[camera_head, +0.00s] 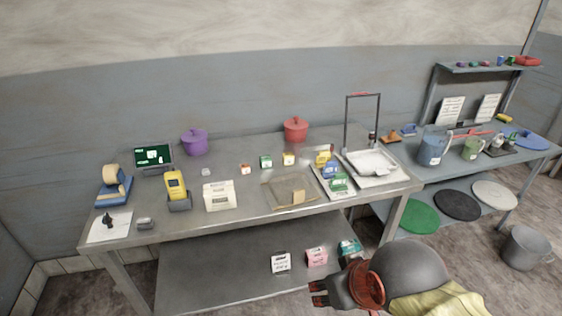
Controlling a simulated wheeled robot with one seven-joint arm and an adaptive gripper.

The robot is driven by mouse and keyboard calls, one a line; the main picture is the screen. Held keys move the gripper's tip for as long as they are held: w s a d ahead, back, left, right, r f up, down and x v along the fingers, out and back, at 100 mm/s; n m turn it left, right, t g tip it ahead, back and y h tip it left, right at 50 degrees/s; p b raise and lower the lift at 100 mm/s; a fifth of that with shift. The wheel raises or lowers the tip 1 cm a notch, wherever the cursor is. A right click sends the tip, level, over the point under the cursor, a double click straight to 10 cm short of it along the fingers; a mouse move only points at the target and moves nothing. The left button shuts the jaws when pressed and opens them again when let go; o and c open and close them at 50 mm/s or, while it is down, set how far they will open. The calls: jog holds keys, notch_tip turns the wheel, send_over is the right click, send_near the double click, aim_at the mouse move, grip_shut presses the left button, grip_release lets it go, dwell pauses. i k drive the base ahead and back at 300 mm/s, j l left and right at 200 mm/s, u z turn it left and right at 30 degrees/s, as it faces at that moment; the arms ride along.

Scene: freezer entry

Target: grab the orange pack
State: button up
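A small orange-and-white pack (246,169) stands on the steel table (235,227), left of a green-and-white pack (266,161) and a yellow-and-white pack (289,158). My gripper (319,292) is at the bottom middle of the view, in front of the table and well apart from the orange pack. Its two dark fingertips point left with a small gap between them, and I see nothing held.
A shallow tray (268,199) lies in front of the packs, with a white box (219,195) to its left. A scale (371,162) and more packs stand right. A purple pot (194,142) and red pot (296,129) stand behind. Boxes sit on the lower shelf (215,275).

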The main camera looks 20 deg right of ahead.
aim_at(245, 167)
jog(key=i+j+z, duration=0.25)
jog(key=i, duration=0.2)
jog(key=i+j+z, duration=0.3)
jog(key=i+j, duration=0.1)
jog(key=i, duration=0.05)
